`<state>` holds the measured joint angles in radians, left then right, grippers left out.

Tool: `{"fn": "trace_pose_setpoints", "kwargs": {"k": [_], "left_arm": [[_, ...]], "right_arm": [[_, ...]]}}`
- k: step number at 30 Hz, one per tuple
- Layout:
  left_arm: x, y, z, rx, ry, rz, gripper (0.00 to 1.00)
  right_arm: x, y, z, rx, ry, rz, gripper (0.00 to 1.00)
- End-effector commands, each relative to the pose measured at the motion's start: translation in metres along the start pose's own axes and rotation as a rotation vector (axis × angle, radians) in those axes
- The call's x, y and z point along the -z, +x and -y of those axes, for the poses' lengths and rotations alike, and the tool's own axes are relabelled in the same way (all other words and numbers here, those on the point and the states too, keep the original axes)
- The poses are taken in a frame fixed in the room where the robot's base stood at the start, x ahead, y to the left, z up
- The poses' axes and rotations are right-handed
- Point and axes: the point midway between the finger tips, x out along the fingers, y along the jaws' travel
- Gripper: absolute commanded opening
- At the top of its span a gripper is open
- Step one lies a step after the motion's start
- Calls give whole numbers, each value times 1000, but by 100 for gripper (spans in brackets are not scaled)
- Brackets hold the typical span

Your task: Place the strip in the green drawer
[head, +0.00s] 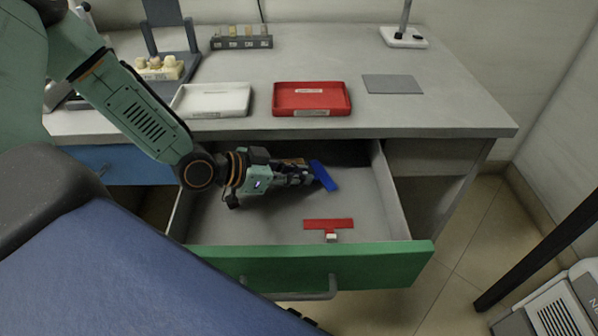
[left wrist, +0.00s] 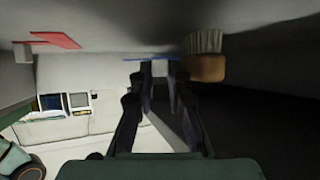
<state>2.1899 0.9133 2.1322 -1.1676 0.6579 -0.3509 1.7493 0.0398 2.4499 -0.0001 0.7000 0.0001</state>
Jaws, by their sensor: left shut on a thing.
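The green drawer (head: 310,268) is pulled out below the desk top. My left gripper (head: 306,177) is inside its outline, over the grey drawer floor, and is shut on a blue strip (head: 323,176). The blue strip is tilted, toward the back of the drawer; I cannot tell whether it touches the floor. In the left wrist view the blue strip (left wrist: 140,60) shows as a thin edge at the fingertips (left wrist: 160,68). A red T-shaped strip with a small pale block (head: 328,224) lies in the drawer near its front. My right gripper is not in view.
A tan object (head: 292,161) with a pale ribbed part (left wrist: 203,42) is close behind my left gripper. A white tray (head: 212,114), a red tray (head: 312,112) and a grey plate (head: 392,84) are on the desk. A blue drawer (head: 125,166) is at the left. The drawer's right side is free.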

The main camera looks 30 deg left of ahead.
Motion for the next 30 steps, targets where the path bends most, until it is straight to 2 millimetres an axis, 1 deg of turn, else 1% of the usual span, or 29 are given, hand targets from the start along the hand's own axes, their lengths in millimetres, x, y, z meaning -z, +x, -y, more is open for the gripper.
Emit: {"fn": "trace_pose_setpoints", "kwargs": {"k": [7,18,23,24,27,30], "left_arm": [[0,-2,-2,-1,0,-1,0],[-10,3,-1,-1,1,-1,0],[-10,4,0,0,1,-2,0],[-10,4,0,0,1,-2,18],[-10,4,0,0,1,-2,26],[-10,4,0,0,1,-1,26]], "right_arm": [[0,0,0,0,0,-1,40],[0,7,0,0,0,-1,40],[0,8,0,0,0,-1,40],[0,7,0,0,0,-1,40],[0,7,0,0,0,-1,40],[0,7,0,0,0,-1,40]]}}
